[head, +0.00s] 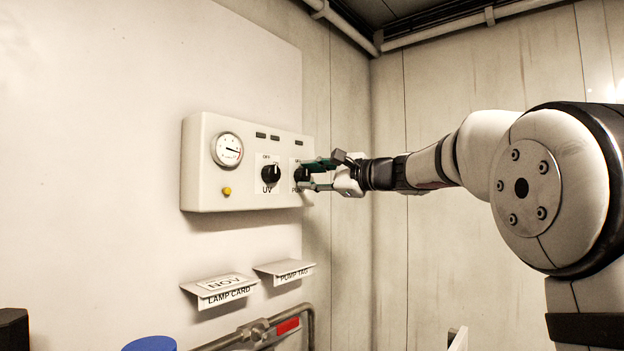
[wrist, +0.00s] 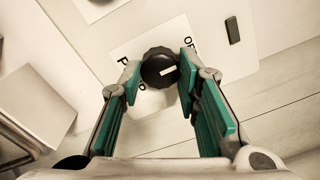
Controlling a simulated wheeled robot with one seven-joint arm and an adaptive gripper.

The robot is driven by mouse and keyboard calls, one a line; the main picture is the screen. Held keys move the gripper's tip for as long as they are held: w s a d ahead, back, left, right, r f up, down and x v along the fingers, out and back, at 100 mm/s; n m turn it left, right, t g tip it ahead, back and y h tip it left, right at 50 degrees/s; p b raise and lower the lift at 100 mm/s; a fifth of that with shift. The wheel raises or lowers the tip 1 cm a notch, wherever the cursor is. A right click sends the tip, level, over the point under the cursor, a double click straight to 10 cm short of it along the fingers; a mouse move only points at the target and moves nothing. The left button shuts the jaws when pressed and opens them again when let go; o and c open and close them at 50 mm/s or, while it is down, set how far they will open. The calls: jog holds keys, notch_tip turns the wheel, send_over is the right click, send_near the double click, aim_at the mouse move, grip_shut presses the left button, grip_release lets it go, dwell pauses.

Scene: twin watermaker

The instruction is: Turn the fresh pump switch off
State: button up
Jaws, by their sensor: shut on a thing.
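The fresh pump switch is a round black knob (wrist: 158,68) with a short white mark on its face. In the wrist view the mark lies right of the knob's middle, tilted slightly upward. Its white label plate (wrist: 135,48) carries a partly covered "OFF" on the right and a "P" on the left. My gripper (wrist: 159,82) is shut on the knob, one green-padded finger on each side. In the head view my gripper (head: 314,175) reaches the knob (head: 300,174) from the right and covers part of its label.
The white control box (head: 210,190) also bears a gauge (head: 227,150), a yellow button (head: 227,191) and the UV knob (head: 270,173), close left of my gripper. Below are the lamp card holder (head: 222,293), pump tag holder (head: 286,271) and a pipe with a red handle (head: 287,326).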

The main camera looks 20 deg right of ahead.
jog(key=o, duration=1.2)
jog(key=v, duration=1.2)
